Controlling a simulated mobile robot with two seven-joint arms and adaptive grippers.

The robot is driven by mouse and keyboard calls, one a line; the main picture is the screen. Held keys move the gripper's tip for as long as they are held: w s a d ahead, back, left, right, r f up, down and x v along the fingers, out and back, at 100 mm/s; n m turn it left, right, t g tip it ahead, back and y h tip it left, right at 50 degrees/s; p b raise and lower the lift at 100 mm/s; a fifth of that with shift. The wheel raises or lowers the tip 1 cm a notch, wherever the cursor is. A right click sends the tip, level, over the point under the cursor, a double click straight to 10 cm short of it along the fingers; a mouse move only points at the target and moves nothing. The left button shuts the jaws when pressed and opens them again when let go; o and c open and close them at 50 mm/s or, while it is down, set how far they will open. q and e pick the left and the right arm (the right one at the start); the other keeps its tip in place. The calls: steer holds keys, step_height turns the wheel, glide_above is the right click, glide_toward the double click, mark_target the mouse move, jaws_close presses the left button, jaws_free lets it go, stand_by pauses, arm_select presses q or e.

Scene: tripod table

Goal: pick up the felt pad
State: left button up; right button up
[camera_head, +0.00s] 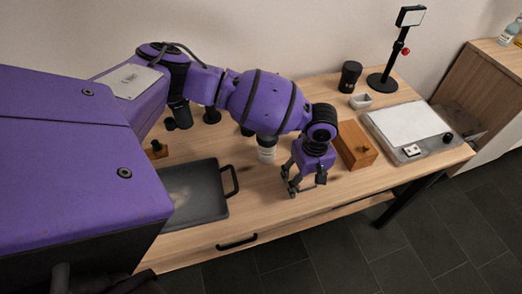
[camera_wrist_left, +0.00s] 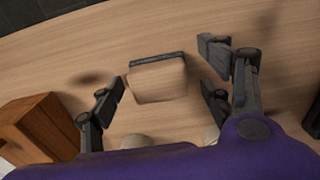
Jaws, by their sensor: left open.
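A small block with a pale wood-coloured face and a dark grey strip along one edge (camera_wrist_left: 158,82) lies on the table in the left wrist view; it seems to be the felt pad, though I cannot be sure. My left gripper (camera_head: 306,184) is open above the table, pointing down. In the left wrist view its fingers stand on both sides of the block, apart from it. In the head view the block cannot be made out near the gripper. My right gripper is not in view.
A wooden block (camera_head: 355,147) stands close to the right of my left gripper, a white-and-dark jar (camera_head: 267,154) close to its left. A dark tray (camera_head: 211,212) lies further left.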

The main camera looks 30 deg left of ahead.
mark_target(307, 178)
arm_select(q)
steer(key=shift+w, duration=0.1)
steer(key=c, duration=1.3)
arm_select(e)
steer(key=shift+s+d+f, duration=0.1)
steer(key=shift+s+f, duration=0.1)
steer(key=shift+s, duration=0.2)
arm_select(q)
steer(key=shift+o, duration=0.2)
steer(key=shift+r, duration=0.1)
steer(key=shift+r, duration=0.5)
step_height(307, 178, up, 3)
steer(key=shift+d+f, duration=0.1)
steer(key=shift+f, duration=0.1)
steer(key=s+d+r+p, duration=0.2)
steer(key=s+d+r, duration=0.6)
steer(key=d+r, duration=0.1)
steer(key=shift+s+d+r, duration=0.15)
steer(key=shift+s+d, duration=0.25)
steer(key=shift+d, duration=0.5)
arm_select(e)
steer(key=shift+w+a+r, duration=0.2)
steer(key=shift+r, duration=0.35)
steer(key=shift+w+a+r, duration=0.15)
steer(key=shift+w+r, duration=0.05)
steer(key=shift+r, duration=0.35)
